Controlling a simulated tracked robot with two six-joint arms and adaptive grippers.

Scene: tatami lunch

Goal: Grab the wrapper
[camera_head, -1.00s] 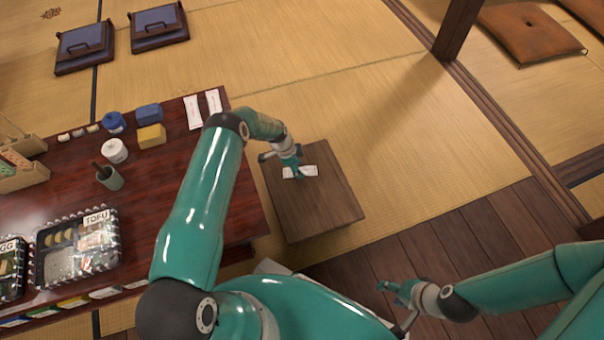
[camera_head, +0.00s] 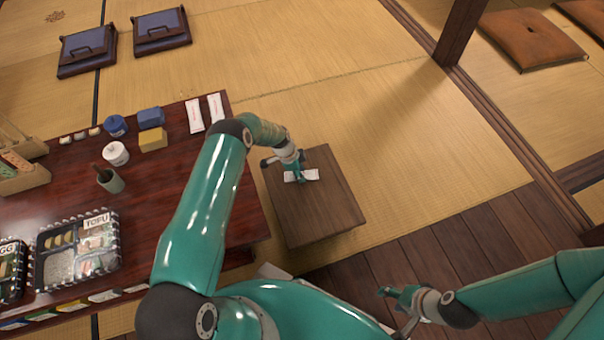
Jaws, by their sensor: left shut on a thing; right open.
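A small white wrapper (camera_head: 311,175) lies at the top of the small wooden table (camera_head: 318,218). My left gripper (camera_head: 299,177) is over its middle, pointing down, and is shut on it. The fingers hide part of the wrapper, and white ends show on both sides. I cannot tell whether it is lifted off the tabletop. My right gripper (camera_head: 386,293) is open and empty, low over the dark plank floor, apart from the table.
A dark red table (camera_head: 160,215) at left holds two white packets (camera_head: 205,113), a yellow box (camera_head: 153,139), a blue box (camera_head: 150,117), a cup (camera_head: 110,180) and a tofu tray (camera_head: 80,245). The tatami (camera_head: 400,130) beyond the small table is clear.

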